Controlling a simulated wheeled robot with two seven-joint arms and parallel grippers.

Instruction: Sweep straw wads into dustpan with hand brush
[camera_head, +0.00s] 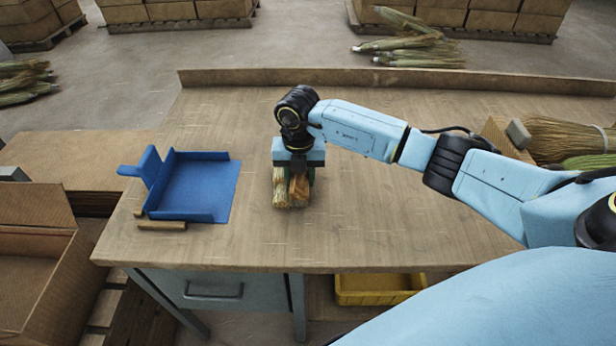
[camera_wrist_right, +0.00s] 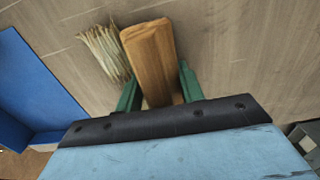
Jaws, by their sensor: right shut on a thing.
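The blue dustpan (camera_head: 196,188) lies on the workbench, its handle at the left and its open side to the right. It shows partly at the left of the right wrist view (camera_wrist_right: 35,90). My right gripper (camera_head: 292,178) points down right of the dustpan, its green fingers (camera_wrist_right: 157,84) shut on the wooden hand brush (camera_wrist_right: 149,48). The brush also shows in the head view (camera_head: 299,187). A pale straw wad (camera_wrist_right: 105,52) lies close beside the brush on the dustpan side (camera_head: 280,188); whether they touch is unclear. The brush's bristles are hidden. My left gripper is not in view.
Small wooden strips (camera_head: 161,225) lie at the dustpan's front edge. Straw brooms (camera_head: 562,138) lie at the bench's right. A raised ledge (camera_head: 400,78) runs along the back. An open cardboard box (camera_head: 35,255) stands front left.

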